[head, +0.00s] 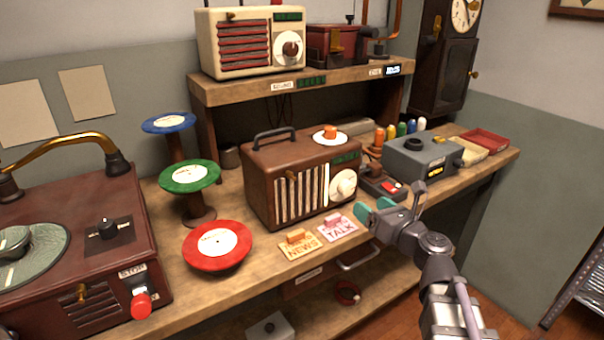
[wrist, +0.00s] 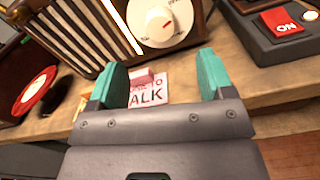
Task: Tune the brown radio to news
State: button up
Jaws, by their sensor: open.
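The brown radio (head: 283,187) stands upright on the bench, with a cream speaker grille and a large white dial (head: 343,186) at its front right. The dial also shows in the wrist view (wrist: 160,20), with a red mark on its hub. A tan NEWS card (head: 300,247) and a pink TALK card (head: 338,228), each with a small raised block, lie in front of the radio. My gripper (head: 375,213) has teal fingertips and is open and empty, in front of the dial and apart from it. In the wrist view the TALK card (wrist: 150,91) shows between the fingers.
A cream radio (head: 252,42) stands on the shelf above. Red (head: 217,247), green (head: 190,177) and blue discs stand left of the brown radio. A grey box (head: 424,158) and a base with a red ON switch (head: 391,186) stand to its right. A drawer handle (head: 358,258) juts below the bench edge.

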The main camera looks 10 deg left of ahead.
aim_at(350, 190)
jog(key=shift+s+d+n, duration=0.7)
jog(key=shift+s+n, duration=0.05)
jog(key=shift+n, duration=0.45)
jog(key=shift+c, duration=0.3)
jog(key=shift+x, duration=5)
jog(key=c, duration=0.7)
